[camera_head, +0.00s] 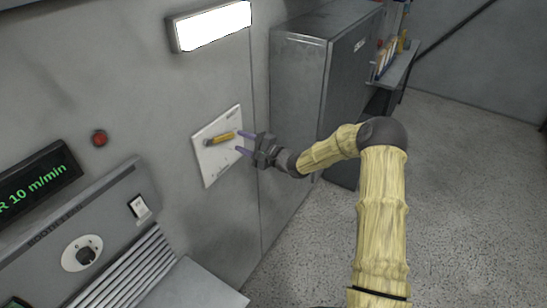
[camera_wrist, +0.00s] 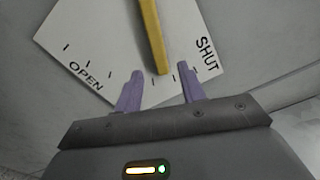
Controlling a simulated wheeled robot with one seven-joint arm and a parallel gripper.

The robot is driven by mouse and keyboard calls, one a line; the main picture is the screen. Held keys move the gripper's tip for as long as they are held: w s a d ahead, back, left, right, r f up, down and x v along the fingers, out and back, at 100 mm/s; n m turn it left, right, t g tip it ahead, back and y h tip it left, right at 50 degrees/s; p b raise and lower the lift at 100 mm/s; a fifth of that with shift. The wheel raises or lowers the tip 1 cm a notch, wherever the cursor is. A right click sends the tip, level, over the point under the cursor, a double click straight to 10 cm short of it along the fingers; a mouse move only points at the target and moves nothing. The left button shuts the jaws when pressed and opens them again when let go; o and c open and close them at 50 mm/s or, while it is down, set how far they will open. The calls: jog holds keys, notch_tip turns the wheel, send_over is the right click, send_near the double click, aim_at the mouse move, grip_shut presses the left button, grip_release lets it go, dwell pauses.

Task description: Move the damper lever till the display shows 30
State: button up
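The damper lever (camera_head: 221,138) is a yellow bar on a white plate (camera_head: 218,167) fixed to the grey wall. In the wrist view the lever (camera_wrist: 152,35) points down toward tick marks on the plate (camera_wrist: 95,30), nearer SHUT than OPEN. My gripper (camera_head: 239,142) is at the plate's right side, with its purple fingers spread. In the wrist view the gripper (camera_wrist: 160,70) has one fingertip on each side of the lever's free end, with gaps showing; depth is hard to judge. The display (camera_head: 38,185) shows green text ending "R 10 m/min", its left part cut off.
A red button (camera_head: 99,138) and a lit lamp (camera_head: 211,25) are on the wall. A grey panel with a white switch (camera_head: 139,206) and a round knob (camera_head: 83,253) stands at lower left. A grey cabinet (camera_head: 298,90) stands right of the plate. Open floor lies at right.

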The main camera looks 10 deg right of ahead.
jog(key=b+v, duration=0.3)
jog(key=v, duration=1)
jog(key=shift+s+d, duration=0.2)
jog(key=shift+s, duration=0.05)
jog(key=s+d+n+g+h, duration=0.2)
jog(key=s+n+g+h, duration=0.2)
jog(key=s, duration=1)
jog(key=s+d+f+n+g+h, duration=0.1)
jog(key=s+n+g+h, duration=0.4)
jog(key=s, duration=0.8)
jog(key=d+n+h, duration=0.1)
jog(key=n+h, duration=0.2)
jog(key=h, duration=0.1)
jog(key=shift+s+f+h, duration=0.2)
jog(key=shift+s+h, duration=0.2)
